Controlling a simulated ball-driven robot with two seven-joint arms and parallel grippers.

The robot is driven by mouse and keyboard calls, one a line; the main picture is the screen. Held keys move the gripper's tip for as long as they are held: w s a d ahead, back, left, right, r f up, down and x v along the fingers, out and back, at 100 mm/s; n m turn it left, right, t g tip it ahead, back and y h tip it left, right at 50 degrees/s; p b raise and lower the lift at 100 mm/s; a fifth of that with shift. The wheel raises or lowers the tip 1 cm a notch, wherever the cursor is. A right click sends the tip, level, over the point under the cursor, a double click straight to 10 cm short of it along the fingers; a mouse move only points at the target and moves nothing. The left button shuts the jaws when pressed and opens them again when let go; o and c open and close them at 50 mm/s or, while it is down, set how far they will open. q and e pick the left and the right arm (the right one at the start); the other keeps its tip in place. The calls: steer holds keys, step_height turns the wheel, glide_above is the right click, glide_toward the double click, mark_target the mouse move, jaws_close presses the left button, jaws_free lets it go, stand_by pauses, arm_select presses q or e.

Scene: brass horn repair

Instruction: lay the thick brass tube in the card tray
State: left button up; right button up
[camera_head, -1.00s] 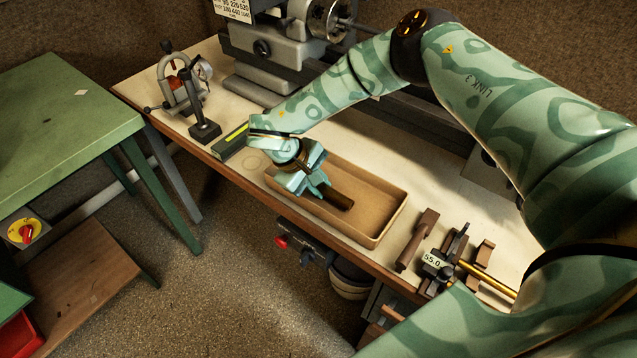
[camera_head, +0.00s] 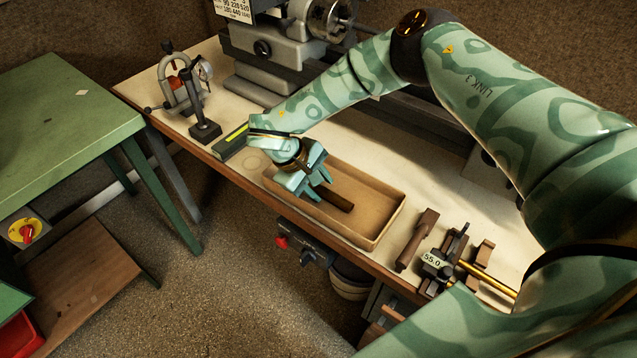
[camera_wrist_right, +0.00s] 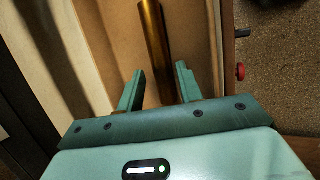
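The thick brass tube (camera_head: 337,200) lies in the card tray (camera_head: 375,206), along the tray's length. My right gripper (camera_head: 318,187) is over the tray's left end, near the tube's near end. In the right wrist view the tube (camera_wrist_right: 155,40) runs away ahead between the spread fingertips (camera_wrist_right: 160,70), with a gap on both sides. The tray floor (camera_wrist_right: 191,30) shows beside it. The right gripper is open and empty. My left gripper does not show.
A dark stand (camera_head: 205,131) and a clamp-like tool (camera_head: 180,82) are at the bench's left. The lathe (camera_head: 265,50) stands behind.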

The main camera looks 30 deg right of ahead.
steer(key=shift+s+f, duration=0.15)
steer(key=shift+s, duration=0.1)
steer(key=o, duration=0.4)
steer(key=shift+w+r+p, duration=0.1)
steer(key=shift+r+p, duration=0.4)
steer(key=shift+c, duration=0.2)
steer(key=shift+w+r+p, duration=0.15)
steer(key=shift+r+p, duration=2.5)
steer(key=shift+r, duration=0.95)
steer(key=shift+f, duration=0.1)
